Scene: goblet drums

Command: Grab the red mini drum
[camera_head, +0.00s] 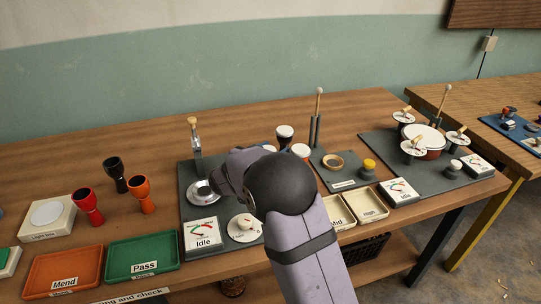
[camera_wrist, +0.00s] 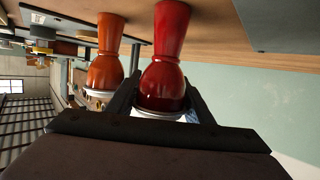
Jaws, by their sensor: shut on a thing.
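In the wrist view, a glossy red mini drum (camera_wrist: 164,75) with a pale rim stands between the two dark fingers of my gripper (camera_wrist: 162,82), which is shut on it. That view is turned over, so its rim shows at the bottom and its foot reaches the wooden tabletop at the top. An orange drum (camera_wrist: 106,68) stands close beside it. In the head view my arm hides the fingers and the held drum. Another red goblet drum (camera_head: 88,207) stands apart at the left of the table.
An orange drum (camera_head: 140,195) and a black drum (camera_head: 115,175) stand at the left. White-topped drums (camera_head: 300,151) stand just behind my arm. Orange and green trays (camera_head: 144,256), cream bins (camera_head: 369,204) and dark test stations (camera_head: 345,172) line the table. The back left is clear.

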